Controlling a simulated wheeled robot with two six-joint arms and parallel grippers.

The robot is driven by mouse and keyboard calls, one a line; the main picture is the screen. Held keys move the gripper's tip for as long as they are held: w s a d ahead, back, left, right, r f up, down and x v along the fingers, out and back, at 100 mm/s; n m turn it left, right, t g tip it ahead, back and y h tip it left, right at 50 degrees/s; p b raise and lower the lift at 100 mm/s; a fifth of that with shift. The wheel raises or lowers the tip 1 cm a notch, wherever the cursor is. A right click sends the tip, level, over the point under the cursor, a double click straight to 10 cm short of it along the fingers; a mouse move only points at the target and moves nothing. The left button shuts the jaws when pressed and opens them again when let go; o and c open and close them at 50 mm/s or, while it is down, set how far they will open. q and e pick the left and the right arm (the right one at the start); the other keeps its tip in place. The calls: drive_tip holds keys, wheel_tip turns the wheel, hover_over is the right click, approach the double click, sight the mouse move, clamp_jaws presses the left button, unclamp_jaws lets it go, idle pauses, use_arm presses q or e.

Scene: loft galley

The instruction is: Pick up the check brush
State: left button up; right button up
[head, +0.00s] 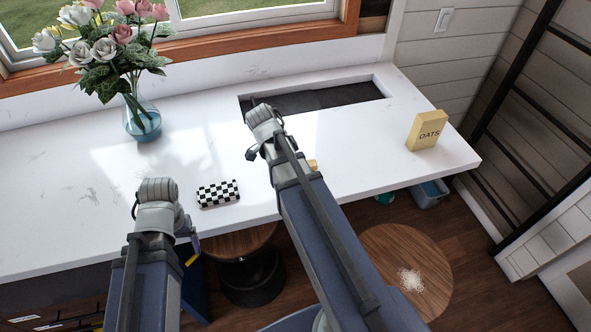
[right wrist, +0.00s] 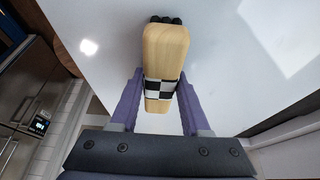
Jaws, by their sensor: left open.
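The check brush is a pale wooden block with a black-and-white checked band and dark bristles. In the right wrist view the brush (right wrist: 166,48) lies between the two purple fingers of my right gripper (right wrist: 161,73). The fingers stand open beside it, with a narrow gap showing at the left finger. In the head view my right arm hides most of this gripper, and only a small wood-coloured bit shows beside the arm. My left gripper (head: 190,250) is open, low at the counter's front edge, partly hidden by its own arm.
A checked black-and-white block (head: 218,194) lies on the white counter (head: 75,205) between my arms. A glass vase of flowers (head: 143,120) stands back left, an oats box (head: 427,131) at the right. A dark recess (head: 340,95) lies behind. Stools (head: 405,255) stand below.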

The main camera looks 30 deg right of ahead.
clamp_jaws()
drive_tip(key=shift+r, duration=0.15)
wheel_tip(320, 180, up, 10)
drive_tip(key=p, duration=1)
drive_tip(key=shift+r+p, duration=0.15)
drive_tip(key=shift+p, duration=0.15)
drive_tip(key=shift+c, duration=0.4)
unclamp_jaws()
drive_tip(key=c, duration=0.6)
drive_tip(key=shift+f, duration=0.2)
